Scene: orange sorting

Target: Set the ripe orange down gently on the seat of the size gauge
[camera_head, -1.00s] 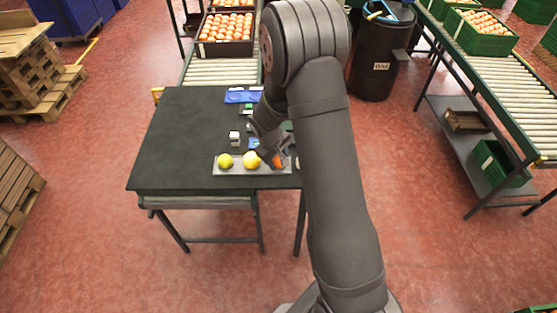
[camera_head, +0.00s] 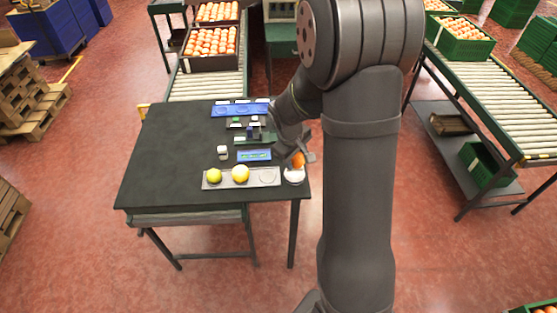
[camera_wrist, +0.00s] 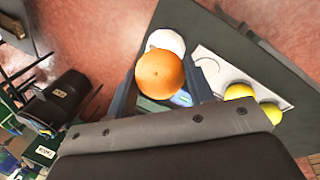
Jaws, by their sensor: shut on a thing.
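My gripper (camera_head: 302,157) is shut on the ripe orange (camera_head: 298,160), near the right front corner of the dark table. In the wrist view the orange (camera_wrist: 160,74) sits between the two fingers (camera_wrist: 162,94). A white round piece (camera_head: 294,176) stands at the table's right edge, just below the orange in the head view; it looks like the gauge's seat. In the wrist view this white piece (camera_wrist: 166,41) shows partly behind the orange. The orange appears above it; I cannot tell whether they touch.
A grey tray (camera_head: 206,185) left of the white piece holds a green-yellow fruit (camera_head: 214,176) and a yellow fruit (camera_head: 240,174); its right recess is empty. The table's left side is clear.

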